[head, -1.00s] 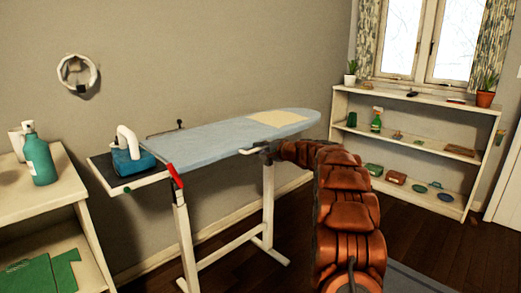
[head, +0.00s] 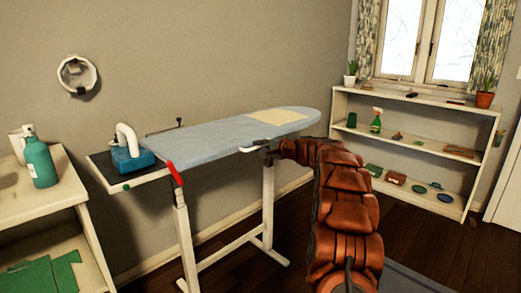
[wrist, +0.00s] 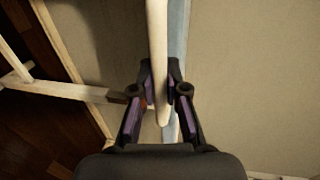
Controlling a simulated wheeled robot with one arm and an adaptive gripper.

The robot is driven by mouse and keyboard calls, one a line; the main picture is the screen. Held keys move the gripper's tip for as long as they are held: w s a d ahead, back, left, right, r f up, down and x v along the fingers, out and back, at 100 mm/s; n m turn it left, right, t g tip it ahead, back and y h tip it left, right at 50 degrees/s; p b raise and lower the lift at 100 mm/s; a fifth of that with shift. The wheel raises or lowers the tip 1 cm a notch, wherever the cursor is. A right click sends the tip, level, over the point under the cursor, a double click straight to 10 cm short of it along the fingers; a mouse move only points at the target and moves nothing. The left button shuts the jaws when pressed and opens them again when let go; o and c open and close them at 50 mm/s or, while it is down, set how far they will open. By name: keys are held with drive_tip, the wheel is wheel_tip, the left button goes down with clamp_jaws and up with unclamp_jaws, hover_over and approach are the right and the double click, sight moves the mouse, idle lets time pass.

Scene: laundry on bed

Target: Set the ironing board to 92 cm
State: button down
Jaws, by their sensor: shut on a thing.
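The ironing board (head: 215,132) has a pale blue top and stands on white legs (head: 186,245) along the wall. My gripper (head: 266,152) is at the board's near long edge, right of the middle. In the wrist view, my gripper (wrist: 160,95) is shut on a white bar (wrist: 158,50) that runs between its fingers, with the blue board edge (wrist: 180,40) beside it. The fingers partly hide where the bar joins the board. No height scale is readable.
A shelf (head: 405,98) stands under the window.

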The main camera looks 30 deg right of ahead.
drive_tip(key=shift+r+p, duration=1.95)
drive_tip(key=shift+r, duration=1.65)
drive_tip(key=c, duration=1.2)
unclamp_jaws()
drive_tip(key=shift+c, duration=0.2)
drive_tip(key=shift+o, duration=0.3)
drive_tip(key=shift+f, duration=0.15)
drive_tip(key=shift+s, duration=0.1)
drive_tip(key=v, duration=1.1)
drive_tip(key=shift+s, duration=0.35)
